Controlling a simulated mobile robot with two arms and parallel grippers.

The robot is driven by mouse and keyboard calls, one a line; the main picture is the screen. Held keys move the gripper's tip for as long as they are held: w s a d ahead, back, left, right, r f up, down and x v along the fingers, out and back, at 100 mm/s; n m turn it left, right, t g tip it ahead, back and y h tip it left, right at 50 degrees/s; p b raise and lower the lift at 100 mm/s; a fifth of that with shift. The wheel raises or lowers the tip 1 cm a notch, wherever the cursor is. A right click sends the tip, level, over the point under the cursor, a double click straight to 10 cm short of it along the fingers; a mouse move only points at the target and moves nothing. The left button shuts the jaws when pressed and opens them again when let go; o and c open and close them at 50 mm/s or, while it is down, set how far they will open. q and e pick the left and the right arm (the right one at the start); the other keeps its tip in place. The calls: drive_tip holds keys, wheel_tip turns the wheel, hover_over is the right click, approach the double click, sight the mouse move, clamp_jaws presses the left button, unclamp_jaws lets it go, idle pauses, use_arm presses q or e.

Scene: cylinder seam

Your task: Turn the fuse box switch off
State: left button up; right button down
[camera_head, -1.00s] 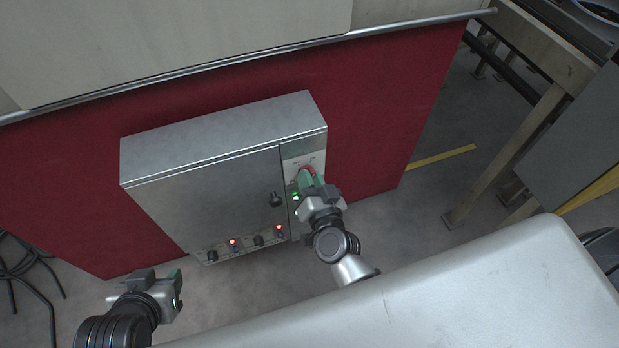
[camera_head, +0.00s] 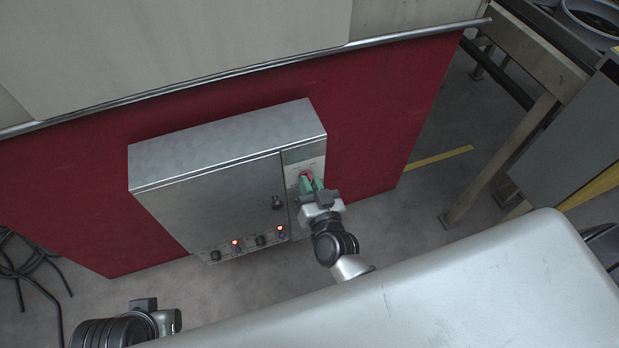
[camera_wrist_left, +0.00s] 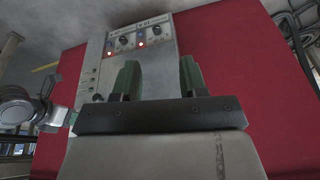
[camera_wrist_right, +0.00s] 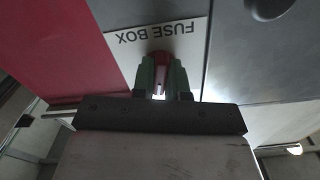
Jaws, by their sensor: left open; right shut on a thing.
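The fuse box switch is a red rotary knob (camera_head: 306,175) on a pale plate at the right end of a grey metal cabinet (camera_head: 205,195). My left gripper (camera_wrist_left: 158,80) is open and empty, facing the cabinet from a distance. In the head view its fingers are hidden at the lower left.
The cabinet front carries a black handle (camera_head: 278,202) and a lower row of black knobs and lit red lamps (camera_head: 235,242). A red panel (camera_head: 380,130) stands behind it. Black cables (camera_head: 25,265) lie on the floor at left. A bench frame (camera_head: 500,150) stands at right.

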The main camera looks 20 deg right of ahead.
use_arm(q)
wheel_tip(320, 180, down, 22)
drive_tip(key=s+g+p, duration=0.1)
drive_tip(key=s+p, duration=0.1)
drive_tip(key=p, duration=0.4)
drive_tip(key=shift+s+f+g+p, duration=0.25)
drive_tip(key=shift+s+g+p, duration=0.05)
drive_tip(key=shift+s+p, duration=0.1)
use_arm(e)
drive_tip(key=shift+n, duration=4.6)
use_arm(q)
drive_tip(key=shift+a, duration=0.1)
use_arm(e)
drive_tip(key=c, duration=1.1)
unclamp_jaws()
drive_tip(key=shift+c, duration=0.2)
use_arm(q)
drive_tip(key=s+f, duration=0.1)
drive_tip(key=s+f+p, duration=0.1)
drive_tip(key=shift+s+a+f, duration=0.2)
drive_tip(key=shift+s+f, duration=0.15)
drive_tip(key=shift+f, duration=0.05)
use_arm(e)
drive_tip(key=s, duration=1)
drive_tip(key=shift+s+d, duration=0.15)
drive_tip(key=shift+s, duration=0.25)
